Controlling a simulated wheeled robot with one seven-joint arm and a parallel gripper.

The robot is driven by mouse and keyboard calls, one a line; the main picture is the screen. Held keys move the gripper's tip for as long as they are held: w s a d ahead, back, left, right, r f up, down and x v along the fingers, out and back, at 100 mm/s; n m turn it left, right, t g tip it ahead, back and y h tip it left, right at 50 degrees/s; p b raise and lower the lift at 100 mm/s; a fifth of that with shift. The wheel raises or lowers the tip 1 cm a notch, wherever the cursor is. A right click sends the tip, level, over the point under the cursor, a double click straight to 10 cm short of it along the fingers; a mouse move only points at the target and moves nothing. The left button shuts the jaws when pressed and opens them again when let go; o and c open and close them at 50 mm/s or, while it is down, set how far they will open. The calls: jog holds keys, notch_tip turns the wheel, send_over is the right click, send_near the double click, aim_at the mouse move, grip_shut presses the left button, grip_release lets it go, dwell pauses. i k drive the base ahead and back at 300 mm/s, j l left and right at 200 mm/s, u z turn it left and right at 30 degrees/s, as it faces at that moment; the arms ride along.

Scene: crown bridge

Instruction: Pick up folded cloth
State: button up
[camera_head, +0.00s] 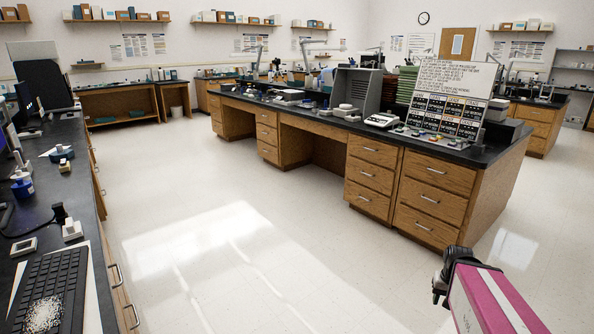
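I cannot pick out a folded cloth for certain in this view. A small flat white piece (48,153) lies on the left bench (78,185), but I cannot tell whether it is cloth or paper. The dark end of my gripper (440,288) shows at the lower right, above the floor and in front of the drawers of the central bench. It is far from the left bench. Its fingers are small and partly hidden, so I cannot tell whether they are open or shut.
The left bench holds a keyboard (50,290) with pale grains on it and a blue bottle (22,187). The central bench (462,152) carries a sign board (450,95), a scale (382,120) and other equipment. The pale floor (220,250) between the benches is clear.

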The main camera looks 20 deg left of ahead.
aim_at(72, 231)
jog(key=i+u, duration=0.75)
jog(key=i+l+u, duration=0.15)
jog(key=i+u, duration=0.2)
